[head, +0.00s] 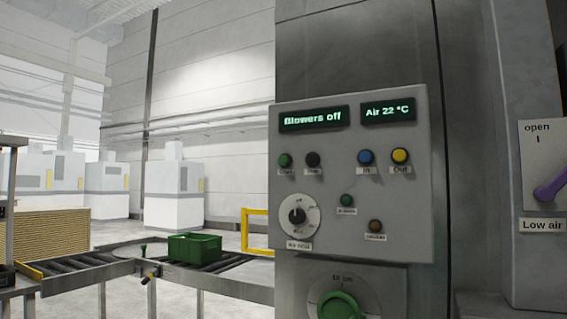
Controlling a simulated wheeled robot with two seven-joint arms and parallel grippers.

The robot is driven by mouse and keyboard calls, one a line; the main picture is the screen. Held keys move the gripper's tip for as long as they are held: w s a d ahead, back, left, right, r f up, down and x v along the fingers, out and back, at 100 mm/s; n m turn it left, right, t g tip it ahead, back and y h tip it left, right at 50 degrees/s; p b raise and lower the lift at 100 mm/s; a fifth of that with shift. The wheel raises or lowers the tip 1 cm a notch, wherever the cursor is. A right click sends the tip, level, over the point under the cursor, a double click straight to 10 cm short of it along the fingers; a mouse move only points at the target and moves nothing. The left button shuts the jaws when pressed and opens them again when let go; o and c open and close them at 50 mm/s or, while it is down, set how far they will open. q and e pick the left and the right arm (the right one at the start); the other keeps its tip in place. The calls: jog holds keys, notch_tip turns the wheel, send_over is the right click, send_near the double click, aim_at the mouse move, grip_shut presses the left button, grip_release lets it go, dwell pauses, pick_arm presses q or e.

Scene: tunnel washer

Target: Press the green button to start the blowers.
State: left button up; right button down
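A grey control panel (350,232) is mounted on the dark grey machine on the right half of the head view. The green button (285,160) sits at the panel's upper left, beside a black button (312,160); its label below is too small to read surely. The left display (314,118) reads "Blowers off" and the right display (387,111) reads "Air 22 °C". A smaller green round (347,200) sits lower on the panel, above a label. Neither of my grippers is in view.
The panel also has a blue button (366,157), a yellow button (400,156) and a rotary knob (297,216). Below is a green dial (340,306). A purple lever (550,192) is at right. A green crate (194,247) stands on a roller conveyor (232,262) at left.

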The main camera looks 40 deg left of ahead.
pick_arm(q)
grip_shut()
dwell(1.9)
